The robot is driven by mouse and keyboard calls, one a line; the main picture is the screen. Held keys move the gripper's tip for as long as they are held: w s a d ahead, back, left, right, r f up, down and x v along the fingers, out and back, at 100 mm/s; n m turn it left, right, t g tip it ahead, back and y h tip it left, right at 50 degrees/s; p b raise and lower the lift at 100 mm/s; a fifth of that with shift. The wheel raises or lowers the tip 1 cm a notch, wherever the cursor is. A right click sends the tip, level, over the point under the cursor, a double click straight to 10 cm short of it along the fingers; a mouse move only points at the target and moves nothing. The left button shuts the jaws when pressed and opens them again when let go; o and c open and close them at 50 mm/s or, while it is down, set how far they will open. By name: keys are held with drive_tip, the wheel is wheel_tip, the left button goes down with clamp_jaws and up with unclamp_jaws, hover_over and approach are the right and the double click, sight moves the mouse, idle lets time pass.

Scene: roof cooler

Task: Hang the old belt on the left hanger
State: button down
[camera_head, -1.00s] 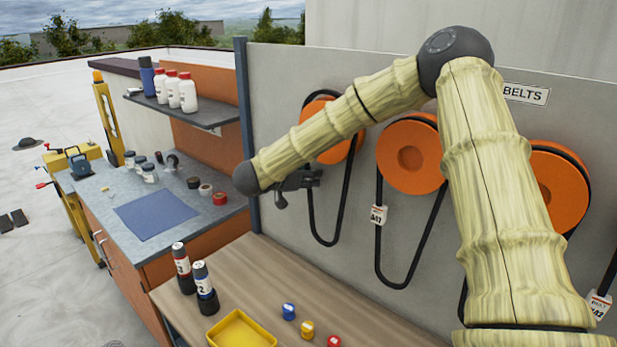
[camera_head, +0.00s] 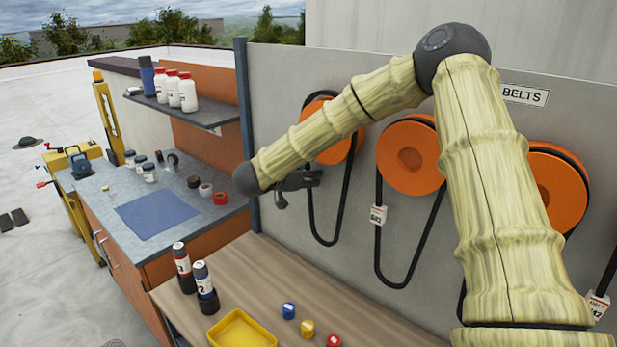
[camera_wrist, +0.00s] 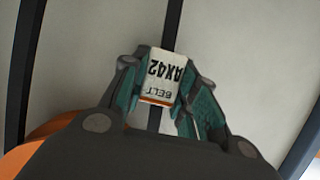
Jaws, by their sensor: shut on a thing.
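The left hanger is an orange disc (camera_head: 318,108) on the grey panel, partly covered by my arm. A black belt (camera_head: 314,220) hangs in a long loop from it, against the panel. My gripper (camera_head: 314,178) is at the left strand of this loop, below the disc. In the wrist view my gripper (camera_wrist: 160,85) is shut on a black belt strand (camera_wrist: 170,22) at its white tag (camera_wrist: 160,75), which reads BELT AX42. An orange edge (camera_wrist: 60,122), likely the disc, shows at lower left there. I cannot tell whether the belt is fully seated.
A middle orange hanger (camera_head: 410,155) and a right one (camera_head: 560,190) carry tagged belts. Below is a wooden bench (camera_head: 270,270) with two dark canisters, a yellow tray (camera_head: 243,330) and small coloured pots. A grey workbench (camera_head: 110,190) and a bottle shelf (camera_head: 185,115) stand at left.

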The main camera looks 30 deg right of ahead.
drive_tip(key=shift+f, duration=1)
idle(0.5)
drive_tip(key=c, duration=1)
unclamp_jaws()
drive_tip(key=shift+c, duration=0.2)
drive_tip(key=shift+a, duration=0.15)
drive_tip(key=v, duration=1.1)
drive_tip(key=shift+s+a+r, duration=0.15)
drive_tip(key=shift+a+r, duration=0.05)
drive_tip(key=shift+a, duration=0.1)
